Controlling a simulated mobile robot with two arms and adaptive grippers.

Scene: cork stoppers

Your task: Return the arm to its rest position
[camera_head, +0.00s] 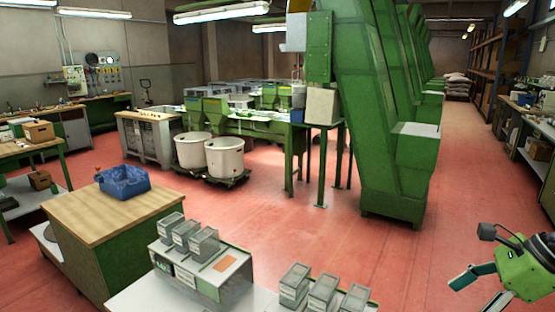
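My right gripper (472,295) is at the lower right of the head view, with a green body and grey fingers. Its fingers are spread apart with nothing between them. It hangs over the red floor, to the right of the white table (240,299) and apart from it. The lower finger is partly cut off by the bottom edge of the view. My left gripper is not in the view.
Clear bins (322,293) stand on the white table, with a grey-and-green box (215,282) beside them. A blue crate (124,183) sits on a wooden-topped cabinet (95,212). Green machines (395,170) stand behind. Shelving (530,135) lines the right; the red aisle is free.

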